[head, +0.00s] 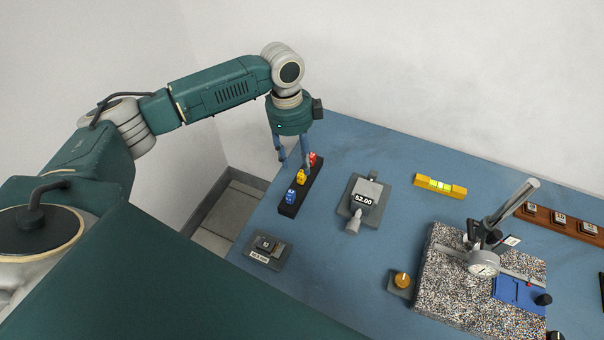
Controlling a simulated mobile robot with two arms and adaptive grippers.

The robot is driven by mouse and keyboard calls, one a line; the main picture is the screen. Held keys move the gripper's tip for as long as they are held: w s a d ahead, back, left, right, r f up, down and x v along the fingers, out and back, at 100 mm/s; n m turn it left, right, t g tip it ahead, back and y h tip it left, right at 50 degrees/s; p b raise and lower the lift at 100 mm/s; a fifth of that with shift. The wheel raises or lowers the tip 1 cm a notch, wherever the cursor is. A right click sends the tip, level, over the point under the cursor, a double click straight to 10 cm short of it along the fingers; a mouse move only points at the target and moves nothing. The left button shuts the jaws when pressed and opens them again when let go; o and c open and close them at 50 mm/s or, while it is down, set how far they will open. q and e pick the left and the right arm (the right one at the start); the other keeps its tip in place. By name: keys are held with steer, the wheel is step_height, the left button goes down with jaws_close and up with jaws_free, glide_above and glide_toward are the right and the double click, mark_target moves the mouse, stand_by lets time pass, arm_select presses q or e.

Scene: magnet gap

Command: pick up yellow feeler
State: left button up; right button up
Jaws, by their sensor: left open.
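The yellow feeler (301,177) stands in the middle of a black rack (289,209) at the left part of the blue table. A red feeler (312,159) stands behind it and a blue feeler (291,196) in front of it, in the same rack. My left gripper (294,164) hangs down above the back end of the rack, close to the red and yellow feelers. Its fingers are apart and I see nothing between them. One finger partly overlaps the red feeler. My right gripper is not in view.
Right of the rack is a grey device (363,199) reading 52.00. A small grey block (267,250) lies in front.

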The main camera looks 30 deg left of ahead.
mark_target(302, 173)
arm_select(q)
steer(key=shift+f, duration=0.55)
steer(key=shift+w+f, duration=0.2)
steer(key=shift+f, duration=0.1)
steer(key=f, duration=0.1)
steer(key=f+p, duration=0.1)
steer(key=f, duration=0.1)
steer(key=f+p, duration=0.1)
steer(key=shift+d+f, duration=0.15)
steer(key=shift+d, duration=0.25)
steer(key=shift+f, duration=0.4)
steer(key=shift+c, duration=0.5)
steer(key=c, duration=0.8)
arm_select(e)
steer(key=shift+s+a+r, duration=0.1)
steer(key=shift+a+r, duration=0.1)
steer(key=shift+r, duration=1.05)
